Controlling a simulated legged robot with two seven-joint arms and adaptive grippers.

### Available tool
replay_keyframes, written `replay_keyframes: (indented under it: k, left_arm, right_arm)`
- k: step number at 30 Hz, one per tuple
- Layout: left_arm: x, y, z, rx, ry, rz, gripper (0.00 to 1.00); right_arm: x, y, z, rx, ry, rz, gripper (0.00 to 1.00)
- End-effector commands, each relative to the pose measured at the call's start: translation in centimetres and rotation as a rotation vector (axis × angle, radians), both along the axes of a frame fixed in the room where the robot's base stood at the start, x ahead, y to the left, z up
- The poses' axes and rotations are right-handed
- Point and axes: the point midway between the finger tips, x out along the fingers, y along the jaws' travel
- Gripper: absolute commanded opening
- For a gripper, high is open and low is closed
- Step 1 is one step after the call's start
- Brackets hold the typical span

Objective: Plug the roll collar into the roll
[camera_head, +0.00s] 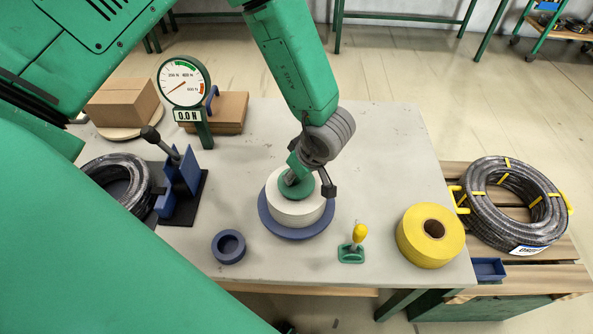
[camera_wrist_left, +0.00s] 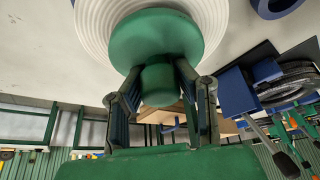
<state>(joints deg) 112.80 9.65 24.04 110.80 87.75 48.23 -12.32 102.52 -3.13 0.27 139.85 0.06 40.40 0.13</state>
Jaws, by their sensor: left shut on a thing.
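My left gripper (camera_head: 299,176) comes down over the table and is shut on the knob of the green roll collar (camera_head: 297,189). The white roll (camera_head: 292,211) stands upright on a blue round base (camera_head: 282,230). The collar's wide flange is at the middle of the roll's top, over its hole. In the left wrist view the fingers (camera_wrist_left: 160,82) grip the collar's knob (camera_wrist_left: 160,84), and its flange (camera_wrist_left: 155,38) overlaps the ringed face of the roll (camera_wrist_left: 90,14). How deep the collar sits is hidden. My right gripper is not in view.
A blue ring (camera_head: 228,247), a yellow-handled green tool (camera_head: 352,246) and a yellow roll (camera_head: 431,237) stand near the front. A gauge (camera_head: 184,85), cardboard boxes (camera_head: 125,103) and a blue lever device (camera_head: 180,175) are left. A hose coil (camera_head: 508,203) lies right.

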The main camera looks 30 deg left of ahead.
Motion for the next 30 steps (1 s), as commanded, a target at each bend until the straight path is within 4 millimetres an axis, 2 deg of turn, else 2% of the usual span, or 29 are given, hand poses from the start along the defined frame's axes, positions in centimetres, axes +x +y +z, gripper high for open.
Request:
replay_keyframes:
  k: [20,30]
  left_arm:
    - [0.0,0.0,-1.7,0.001,-0.001,-0.001,0.00]
    - [0.0,0.0,-1.6,0.001,-0.001,-0.001,0.00]
  right_arm:
    - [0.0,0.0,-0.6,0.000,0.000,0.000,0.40]
    - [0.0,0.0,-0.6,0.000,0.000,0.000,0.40]
